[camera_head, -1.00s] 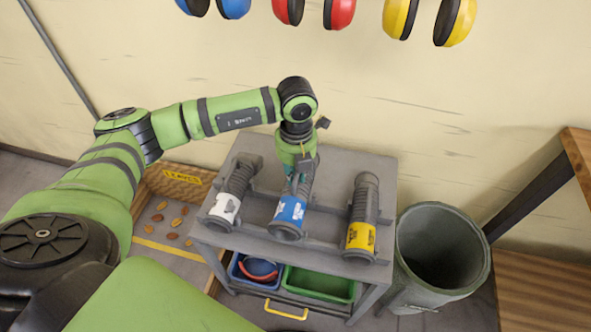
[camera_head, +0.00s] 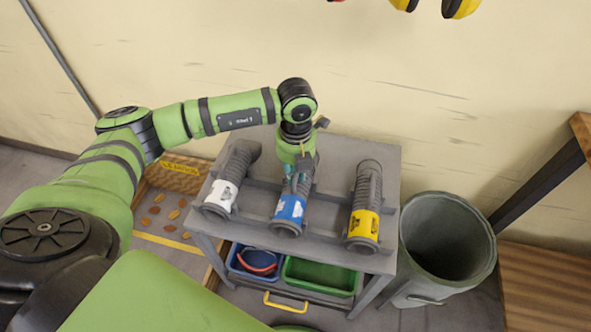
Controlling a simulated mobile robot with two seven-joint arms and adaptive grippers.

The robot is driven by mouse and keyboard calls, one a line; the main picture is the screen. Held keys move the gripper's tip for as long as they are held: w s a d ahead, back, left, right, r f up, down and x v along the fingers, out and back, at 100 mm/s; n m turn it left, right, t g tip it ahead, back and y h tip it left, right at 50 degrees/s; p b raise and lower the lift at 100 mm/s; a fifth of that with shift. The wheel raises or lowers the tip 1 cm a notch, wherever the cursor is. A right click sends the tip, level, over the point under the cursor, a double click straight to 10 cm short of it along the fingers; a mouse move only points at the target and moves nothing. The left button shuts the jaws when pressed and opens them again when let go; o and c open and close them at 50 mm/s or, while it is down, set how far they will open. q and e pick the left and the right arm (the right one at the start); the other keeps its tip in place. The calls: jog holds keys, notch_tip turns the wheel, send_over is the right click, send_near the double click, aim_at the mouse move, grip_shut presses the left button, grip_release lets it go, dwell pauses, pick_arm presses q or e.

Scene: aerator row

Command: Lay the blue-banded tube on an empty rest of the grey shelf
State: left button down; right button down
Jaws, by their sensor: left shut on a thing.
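The blue-banded tube (camera_head: 291,207) is a dark ribbed hose with a blue band near its front end. It is over the grey shelf (camera_head: 335,148), between a white-banded tube (camera_head: 222,193) and a yellow-banded tube (camera_head: 364,222). My left gripper (camera_head: 300,178) is shut on the blue-banded tube from above, at its rear part, and hides some of it. Whether the tube touches the rest below or hangs just above it, I cannot tell. The white-banded and yellow-banded tubes lie on the shelf's rests. My right gripper is not in view.
A blue bin (camera_head: 237,269) and a green bin (camera_head: 320,279) sit on the lower level. A grey barrel (camera_head: 408,255) stands close to the shelf's right. Yellow ear defenders (camera_head: 461,8) hang on the wall.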

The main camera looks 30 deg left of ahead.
pick_arm(q)
jog(key=c, duration=1.1)
grip_release()
notch_tip(320, 180, up, 12)
jog(key=shift+r, duration=0.1)
